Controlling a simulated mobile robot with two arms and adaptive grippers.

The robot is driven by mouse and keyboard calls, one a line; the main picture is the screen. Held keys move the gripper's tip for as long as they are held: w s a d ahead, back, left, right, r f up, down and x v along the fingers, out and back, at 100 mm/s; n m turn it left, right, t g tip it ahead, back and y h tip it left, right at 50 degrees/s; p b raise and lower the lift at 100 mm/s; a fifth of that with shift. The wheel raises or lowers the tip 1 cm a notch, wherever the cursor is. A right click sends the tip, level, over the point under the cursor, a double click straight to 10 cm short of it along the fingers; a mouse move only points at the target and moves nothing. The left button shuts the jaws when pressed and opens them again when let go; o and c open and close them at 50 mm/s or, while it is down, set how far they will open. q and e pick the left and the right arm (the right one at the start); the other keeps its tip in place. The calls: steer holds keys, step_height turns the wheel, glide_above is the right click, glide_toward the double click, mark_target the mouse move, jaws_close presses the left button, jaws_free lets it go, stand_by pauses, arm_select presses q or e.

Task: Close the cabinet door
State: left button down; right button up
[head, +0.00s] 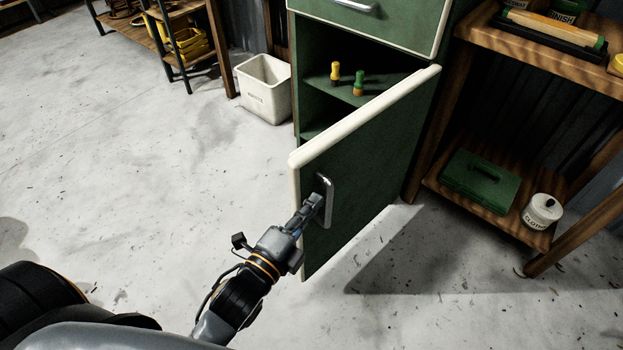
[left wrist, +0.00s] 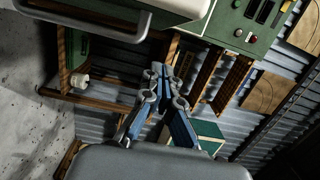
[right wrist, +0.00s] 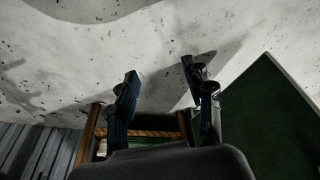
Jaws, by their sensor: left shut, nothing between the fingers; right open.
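The green cabinet (head: 420,22) stands at the top middle of the head view. Its cream-edged door (head: 375,165) is swung wide open, showing the dark inside. A metal bar handle (head: 329,203) is on the door's face. My left gripper (head: 315,203) is at this handle, its fingertips overlapping it in the picture; I cannot tell whether they touch. In the left wrist view its fingertips (left wrist: 157,72) are together with nothing between them. My right gripper (right wrist: 159,72) is open and empty in the right wrist view, with a dark green panel (right wrist: 275,125) to its right.
A yellow-topped (head: 335,74) and a green-topped (head: 359,83) small item stand on the cabinet's inner shelf. A white bin (head: 263,92) stands left of the cabinet. At right, a wooden shelf unit holds a green case (head: 472,185) and a white tub (head: 542,212). The floor at left is clear.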

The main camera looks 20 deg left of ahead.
mark_target(310, 178)
arm_select(q)
steer(key=w, duration=0.2)
steer(key=w+a, duration=0.1)
steer(key=w, duration=0.1)
steer(key=w+a, duration=0.1)
steer(key=w, duration=0.1)
steer(key=shift+w+b, duration=0.3)
steer(key=shift+b, duration=0.05)
steer(key=shift+w+a, duration=0.15)
steer(key=shift+a, duration=0.1)
arm_select(e)
step_height(310, 178, up, 3)
steer(key=shift+w+f, duration=0.15)
arm_select(q)
steer(key=shift+a, duration=0.15)
